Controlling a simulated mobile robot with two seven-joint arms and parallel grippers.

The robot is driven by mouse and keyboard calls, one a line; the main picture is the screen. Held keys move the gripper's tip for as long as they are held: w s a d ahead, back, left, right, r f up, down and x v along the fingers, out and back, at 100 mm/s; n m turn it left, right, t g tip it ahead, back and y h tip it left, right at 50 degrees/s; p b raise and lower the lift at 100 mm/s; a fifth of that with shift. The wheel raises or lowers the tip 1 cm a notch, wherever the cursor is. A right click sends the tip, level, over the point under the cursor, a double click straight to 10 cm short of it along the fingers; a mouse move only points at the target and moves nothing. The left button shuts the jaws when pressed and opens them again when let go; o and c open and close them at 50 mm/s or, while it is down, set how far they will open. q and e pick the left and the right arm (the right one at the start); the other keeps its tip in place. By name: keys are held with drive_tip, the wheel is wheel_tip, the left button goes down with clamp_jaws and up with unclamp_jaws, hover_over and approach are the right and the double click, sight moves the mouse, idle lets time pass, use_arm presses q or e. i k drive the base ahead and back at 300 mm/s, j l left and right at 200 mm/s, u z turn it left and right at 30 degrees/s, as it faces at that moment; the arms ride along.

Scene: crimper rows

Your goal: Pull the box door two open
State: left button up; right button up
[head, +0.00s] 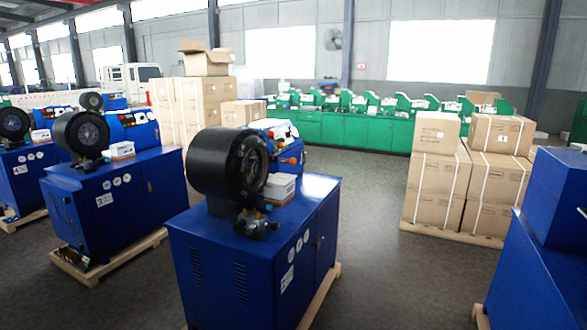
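The nearest blue crimper cabinet (225,255) stands at the lower middle, with a black round crimping head (215,160) on top. Its front side carries a white number label (287,280) that is too small to read surely, and three round dials (299,243). A blue door panel (327,235) with a small dark handle (318,243) is on the right part of that side and looks shut. Neither of my grippers is in view.
Crimpers marked 3 (105,200) and 4 (17,170) stand to the left on wooden pallets. Stacked cartons (435,185) are at the right, and another blue machine (545,265) is at the right edge. Grey floor (400,285) lies clear between.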

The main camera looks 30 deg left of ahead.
sight(298, 152)
drive_tip(key=i+z, duration=0.15)
drive_tip(key=i, duration=2.5)
drive_tip(key=i+u, duration=0.1)
drive_tip(key=i, duration=1.2)
drive_tip(key=i+l, duration=0.2)
drive_tip(key=i, duration=1.05)
drive_tip(key=u, duration=0.4)
drive_tip(key=i+u, duration=0.1)
drive_tip(key=u, duration=0.75)
drive_tip(key=i+l+u, duration=0.1)
drive_tip(key=u, duration=0.3)
